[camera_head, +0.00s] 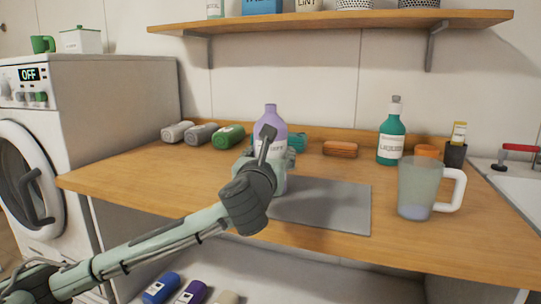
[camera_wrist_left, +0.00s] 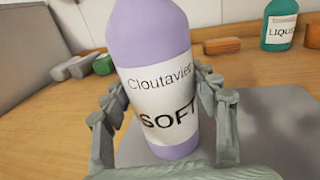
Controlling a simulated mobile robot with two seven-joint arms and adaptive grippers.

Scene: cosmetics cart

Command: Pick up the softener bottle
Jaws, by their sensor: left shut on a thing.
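The softener bottle (camera_head: 270,122) is lilac with a white label and stands upright near the middle of the counter in the head view. In the left wrist view, the bottle (camera_wrist_left: 150,35) fills the middle and its label shows "SOFT". My left gripper (camera_head: 262,160) is shut on the bottle, with one finger on each side of its label in the left wrist view (camera_wrist_left: 163,90). The gripper hides part of the bottle in the head view. I cannot tell whether its base touches the surface. My right gripper is not in view.
A grey mat (camera_head: 335,207) lies on the wooden counter (camera_head: 120,182). Rolled towels (camera_head: 228,136) lie behind left. A brown bar (camera_head: 340,149), a green liquid bottle (camera_head: 390,140) and a clear jug (camera_head: 415,190) stand to the right. A shelf (camera_head: 330,20) runs above.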

